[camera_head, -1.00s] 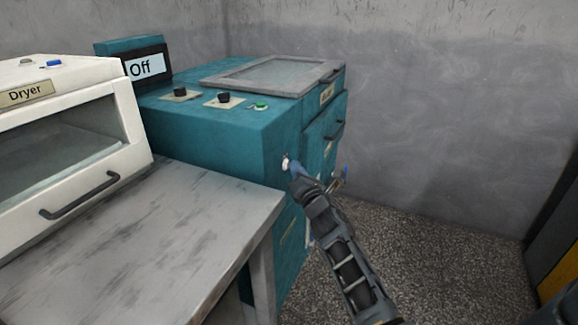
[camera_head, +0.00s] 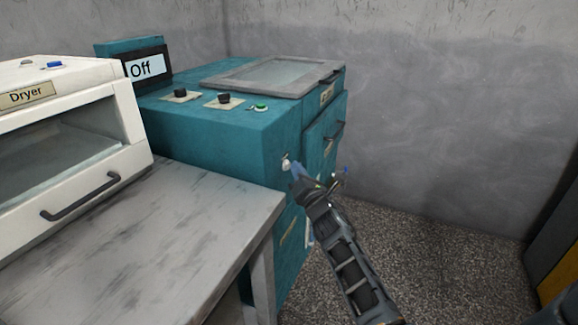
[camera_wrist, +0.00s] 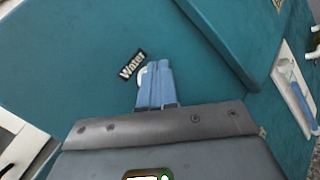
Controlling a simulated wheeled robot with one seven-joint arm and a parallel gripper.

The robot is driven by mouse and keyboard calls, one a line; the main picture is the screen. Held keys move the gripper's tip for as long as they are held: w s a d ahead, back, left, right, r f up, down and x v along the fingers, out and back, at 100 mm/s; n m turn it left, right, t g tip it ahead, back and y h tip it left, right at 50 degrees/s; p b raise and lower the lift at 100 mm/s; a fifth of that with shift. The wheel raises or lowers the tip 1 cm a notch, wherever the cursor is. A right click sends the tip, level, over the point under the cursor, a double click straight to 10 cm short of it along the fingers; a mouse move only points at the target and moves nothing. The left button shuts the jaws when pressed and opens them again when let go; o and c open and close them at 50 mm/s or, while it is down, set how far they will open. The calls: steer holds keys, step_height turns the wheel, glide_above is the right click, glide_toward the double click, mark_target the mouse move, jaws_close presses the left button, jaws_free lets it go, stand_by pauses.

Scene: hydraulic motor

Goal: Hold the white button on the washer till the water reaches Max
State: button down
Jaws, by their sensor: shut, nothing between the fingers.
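The washer (camera_head: 215,130) is a teal cabinet with a glass lid on top and a display (camera_head: 143,68) reading "Off". A white button (camera_head: 286,163) sits on its front face; in the wrist view the button (camera_wrist: 143,76) shows beside a "Water" label (camera_wrist: 132,65), partly hidden by my fingers. My gripper (camera_head: 297,168) is shut and empty, its blue fingertips at the button's right side in the head view. In the wrist view the fingertips (camera_wrist: 157,66) overlap the button's edge. I cannot tell whether they touch it. No water level or Max mark can be read.
Two black knobs and a green button (camera_head: 261,108) are on the washer's top. Speckled floor to the right is open.

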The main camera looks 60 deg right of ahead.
steer(key=shift+s, duration=0.55)
steer(key=shift+s+p, duration=0.1)
steer(key=shift+p, duration=0.2)
steer(key=shift+s+d+p, duration=0.15)
steer(key=shift+s+p, duration=0.5)
steer(key=shift+s, duration=0.55)
steer(key=shift+s+d+p, duration=0.1)
steer(key=shift+s+p, duration=0.5)
steer(key=shift+s, duration=0.6)
